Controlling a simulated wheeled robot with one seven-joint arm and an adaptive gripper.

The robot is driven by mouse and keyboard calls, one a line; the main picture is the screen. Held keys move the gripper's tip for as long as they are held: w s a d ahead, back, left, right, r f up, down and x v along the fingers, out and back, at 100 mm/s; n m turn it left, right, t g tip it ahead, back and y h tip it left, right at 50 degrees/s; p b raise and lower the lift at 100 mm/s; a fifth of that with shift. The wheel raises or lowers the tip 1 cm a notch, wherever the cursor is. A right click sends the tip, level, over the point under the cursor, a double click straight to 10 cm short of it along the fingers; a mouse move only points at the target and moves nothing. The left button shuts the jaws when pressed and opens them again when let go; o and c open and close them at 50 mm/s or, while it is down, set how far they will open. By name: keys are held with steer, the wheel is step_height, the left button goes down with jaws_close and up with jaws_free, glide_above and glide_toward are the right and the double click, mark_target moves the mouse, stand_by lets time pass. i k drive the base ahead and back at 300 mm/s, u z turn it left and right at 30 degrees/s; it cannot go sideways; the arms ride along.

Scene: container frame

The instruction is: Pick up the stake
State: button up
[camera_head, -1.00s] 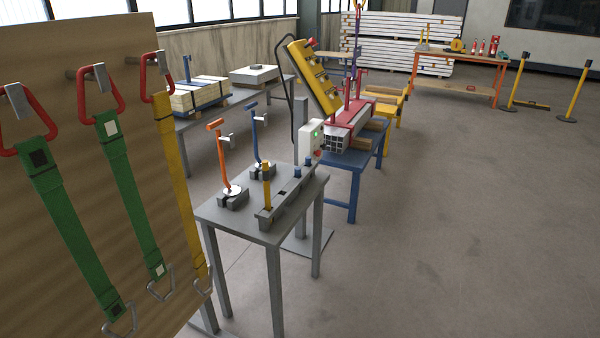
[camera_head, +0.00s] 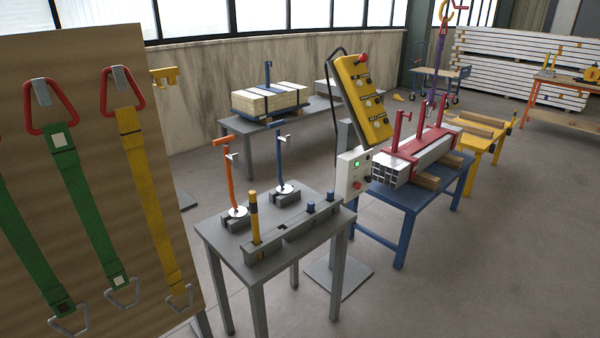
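A yellow post with a black band (camera_head: 255,222) stands upright at the left end of a long grey holder (camera_head: 285,238) on a small grey table (camera_head: 212,240). It looks like the stake, though no label shows. Short blue posts (camera_head: 310,207) stand in the holder's right part. Behind it, an orange upright tool (camera_head: 229,178) and a blue upright tool (camera_head: 280,160) each stand on a grey block. My gripper is not in view, and nothing touches the post.
A wooden board (camera_head: 80,200) with green and yellow straps stands close at left. A yellow control box (camera_head: 360,98) and a blue table (camera_head: 405,200) with clamped metal tubes stand behind at right. Open floor (camera_head: 480,270) lies at right.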

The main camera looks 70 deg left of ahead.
mark_target(252, 194)
steer(key=u, duration=0.05)
steer(key=i, duration=1.05)
steer(key=u, duration=3.4)
